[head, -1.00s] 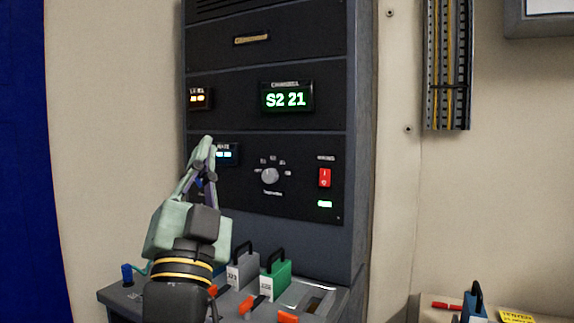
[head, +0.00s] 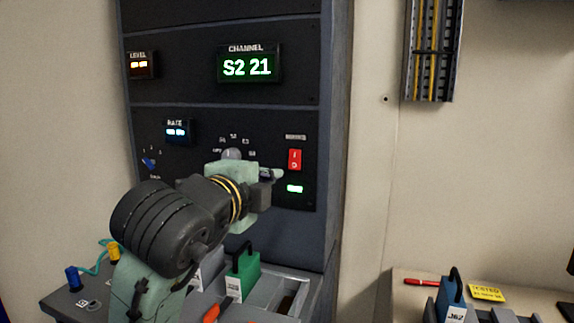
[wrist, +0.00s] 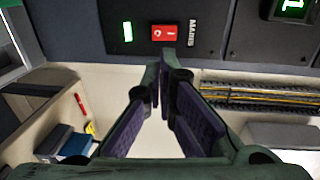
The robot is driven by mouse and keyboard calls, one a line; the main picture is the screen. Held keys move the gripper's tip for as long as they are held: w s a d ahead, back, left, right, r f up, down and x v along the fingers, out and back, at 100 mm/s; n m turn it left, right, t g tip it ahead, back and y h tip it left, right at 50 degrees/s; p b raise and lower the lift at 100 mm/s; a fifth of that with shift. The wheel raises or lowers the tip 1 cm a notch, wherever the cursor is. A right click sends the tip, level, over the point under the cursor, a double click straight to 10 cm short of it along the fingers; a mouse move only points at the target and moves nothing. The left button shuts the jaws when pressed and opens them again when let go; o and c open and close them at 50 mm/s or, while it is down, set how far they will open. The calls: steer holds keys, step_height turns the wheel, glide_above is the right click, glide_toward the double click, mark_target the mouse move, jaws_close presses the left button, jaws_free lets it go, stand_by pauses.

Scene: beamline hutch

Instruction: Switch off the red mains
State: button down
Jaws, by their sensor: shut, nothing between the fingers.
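The red mains switch (head: 295,159) is a small rocker at the right of the rack's lower panel. It also shows in the wrist view (wrist: 164,33), beside the MAINS label. A green lamp (head: 295,188) glows below the switch in the head view. My gripper (head: 279,174) is shut and empty, just left of and slightly below the switch in the head view. In the wrist view its fingertips (wrist: 161,60) are together and just short of the switch in the picture. I cannot tell whether they touch the panel.
A grey selector knob (head: 231,154) is partly hidden behind my wrist. Green (head: 243,272) and grey handled blocks stand on the shelf below. A cable duct (head: 430,50) runs up the wall. A blue handled block (head: 452,298) stands on the side bench at right.

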steer(key=p, duration=0.5)
glide_toward(295, 163)
steer(key=x, duration=0.5)
steer(key=shift+w+d+r, duration=0.1)
steer(key=shift+w, duration=0.1)
steer(key=shift+w+d, duration=0.25)
steer(key=shift+w, duration=0.45)
steer(key=shift+f, duration=0.25)
